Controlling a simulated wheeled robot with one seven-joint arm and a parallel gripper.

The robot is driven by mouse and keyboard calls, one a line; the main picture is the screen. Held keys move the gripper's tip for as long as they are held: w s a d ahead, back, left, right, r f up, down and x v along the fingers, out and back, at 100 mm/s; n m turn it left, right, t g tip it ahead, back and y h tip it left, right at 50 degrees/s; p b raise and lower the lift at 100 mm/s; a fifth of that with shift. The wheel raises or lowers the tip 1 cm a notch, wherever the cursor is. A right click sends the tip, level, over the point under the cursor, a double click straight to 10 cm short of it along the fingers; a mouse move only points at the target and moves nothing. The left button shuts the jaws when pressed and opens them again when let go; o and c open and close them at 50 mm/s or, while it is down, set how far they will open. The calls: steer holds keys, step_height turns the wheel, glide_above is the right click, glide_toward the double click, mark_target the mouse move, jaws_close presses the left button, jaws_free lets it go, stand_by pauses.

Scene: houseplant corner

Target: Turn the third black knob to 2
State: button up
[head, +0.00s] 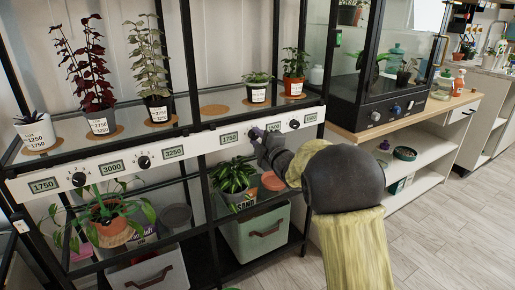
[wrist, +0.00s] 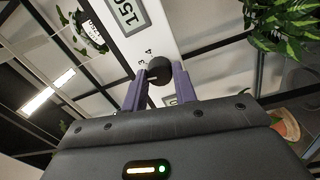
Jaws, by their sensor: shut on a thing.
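A white panel (head: 95,175) along the shelf front carries several black knobs with small number displays. The first knob (head: 79,180) and second knob (head: 144,162) are to the left, and another knob (head: 294,124) is at the right end. In the wrist view my gripper's purple fingers (wrist: 160,88) are shut on the round third black knob (wrist: 159,69). Marks 3 and 4 show beside it; the other marks are hidden and its setting is unclear.
Potted plants stand on the shelf above the panel, including a dark red one (head: 94,80). A leafy plant (head: 233,175) stands below, close to my gripper. A glass cabinet (head: 385,60) with its own knobs is at the right. The wooden floor (head: 450,220) is clear.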

steer(key=shift+a+f+n+b, duration=0.15)
steer(key=shift+f+n+b, duration=0.1)
steer(key=shift+n+b, duration=0.6)
steer(key=shift+n, duration=0.25)
steer(key=o, duration=0.9)
steer(key=shift+s, duration=0.1)
steer(key=shift+o, duration=0.4)
steer(key=shift+r, duration=0.15)
steer(key=r+p+v, duration=0.1)
steer(key=p+v, duration=0.1)
steer(key=v, duration=1.5)
steer(key=shift+d+f, duration=0.2)
steer(key=shift+f, duration=0.3)
